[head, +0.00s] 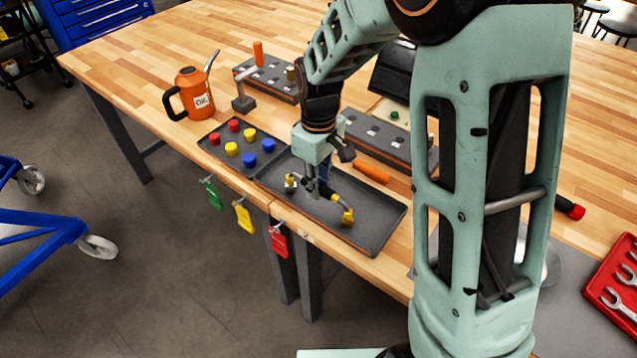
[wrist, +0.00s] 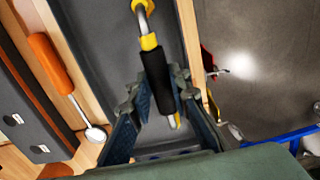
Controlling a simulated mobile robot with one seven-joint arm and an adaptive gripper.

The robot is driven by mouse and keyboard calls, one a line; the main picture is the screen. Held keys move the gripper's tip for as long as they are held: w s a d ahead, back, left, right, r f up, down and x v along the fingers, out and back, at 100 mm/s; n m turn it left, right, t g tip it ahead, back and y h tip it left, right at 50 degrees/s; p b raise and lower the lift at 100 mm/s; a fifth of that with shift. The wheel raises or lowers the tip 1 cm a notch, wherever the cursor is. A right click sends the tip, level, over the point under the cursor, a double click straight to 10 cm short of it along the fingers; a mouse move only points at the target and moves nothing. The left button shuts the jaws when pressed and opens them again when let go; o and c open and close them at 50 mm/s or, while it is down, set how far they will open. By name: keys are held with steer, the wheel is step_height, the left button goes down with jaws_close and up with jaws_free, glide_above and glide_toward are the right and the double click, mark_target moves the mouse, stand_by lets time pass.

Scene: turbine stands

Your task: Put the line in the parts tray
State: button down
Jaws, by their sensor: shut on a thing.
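The line (head: 335,201) is a short hose with a black sleeve, bare metal stretches and yellow fittings. My gripper (head: 316,188) points down and is shut on it near its middle. In the wrist view the line (wrist: 157,75) runs between the two blue-padded fingers (wrist: 163,103), which grip its black sleeve. The parts tray (head: 375,228) is a shallow dark grey tray at the bench's front edge. The line is over its inside, low down; I cannot tell whether it touches the floor. The tray (wrist: 105,25) also lies beneath the line in the wrist view.
A tray of coloured caps (head: 213,145) adjoins on the left. An orange oil can (head: 190,95) stands beyond it. A tool with an orange handle (head: 370,173) lies behind the parts tray, beside a dark block (head: 385,142). Coloured tags (head: 243,217) hang off the front edge.

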steer(key=shift+f, duration=0.35)
steer(key=shift+s+d+f+b, duration=0.1)
steer(key=shift+s+f+b, duration=0.2)
steer(key=shift+f+b, duration=0.15)
steer(key=c, duration=2.3)
jaws_free()
steer(key=o, duration=0.6)
steer(key=shift+w+f, duration=0.1)
steer(key=shift+w, duration=0.15)
steer(key=shift+c, duration=0.2)
steer(key=shift+r, duration=0.2)
steer(key=shift+o, duration=1)
steer(key=shift+r, duration=0.1)
steer(key=shift+r+p, duration=2.55)
steer(key=shift+r, duration=1)
